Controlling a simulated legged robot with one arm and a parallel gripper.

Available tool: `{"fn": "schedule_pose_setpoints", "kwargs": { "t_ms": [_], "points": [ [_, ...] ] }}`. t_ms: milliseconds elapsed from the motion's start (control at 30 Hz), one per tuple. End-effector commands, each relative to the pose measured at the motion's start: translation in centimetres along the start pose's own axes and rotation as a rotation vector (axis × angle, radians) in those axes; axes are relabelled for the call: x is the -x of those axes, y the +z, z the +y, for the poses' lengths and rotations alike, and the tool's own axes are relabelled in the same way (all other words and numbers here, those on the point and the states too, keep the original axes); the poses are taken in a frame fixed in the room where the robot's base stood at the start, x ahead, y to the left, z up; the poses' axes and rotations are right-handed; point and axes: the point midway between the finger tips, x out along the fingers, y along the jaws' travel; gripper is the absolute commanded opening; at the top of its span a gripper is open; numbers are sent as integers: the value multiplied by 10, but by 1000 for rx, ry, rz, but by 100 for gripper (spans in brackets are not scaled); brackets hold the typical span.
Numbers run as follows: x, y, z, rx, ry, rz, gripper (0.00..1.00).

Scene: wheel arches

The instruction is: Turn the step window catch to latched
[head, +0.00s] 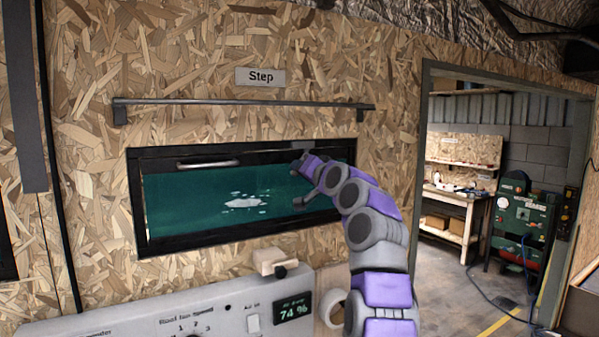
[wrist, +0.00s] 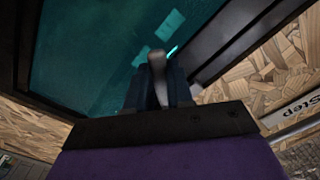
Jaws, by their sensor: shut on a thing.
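The step window (head: 235,195) has a black frame and teal glass and sits in the chipboard wall under a "Step" sign (head: 261,77). It looks closed in its frame. A grey metal lever, which I take to be the window catch (wrist: 157,65), stands between the two dark fingers of my gripper (wrist: 158,92) in the wrist view. My gripper is shut on it, close to the glass and the frame edge. In the head view my arm reaches the window's upper right part and hides the catch, so its position cannot be told there.
A silver handle bar (head: 207,164) lies across the window's upper left. A dark rail (head: 245,102) runs above the window. A white control panel (head: 220,312) with a small wooden block (head: 268,261) is below. An open doorway to a workshop is at right.

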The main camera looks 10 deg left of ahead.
Motion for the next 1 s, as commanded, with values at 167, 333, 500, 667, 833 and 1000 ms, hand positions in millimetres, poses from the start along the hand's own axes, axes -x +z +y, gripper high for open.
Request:
{"fn": "schedule_pose_setpoints", "kwargs": {
  "t_ms": [167, 333, 500, 667, 833, 1000],
  "points": [
    [-2, 2, 11, 169, 7, -7, 0],
    [-2, 0, 16, 325, 6, -8, 0],
    [-1, -3, 18, 466, 4, -7, 0],
    [-1, -5, 23, 571, 5, -7, 0],
    [-1, -6, 25, 651, 4, -7, 0],
    [0, -7, 25, 698, 3, -5, 0]
  ]
}}
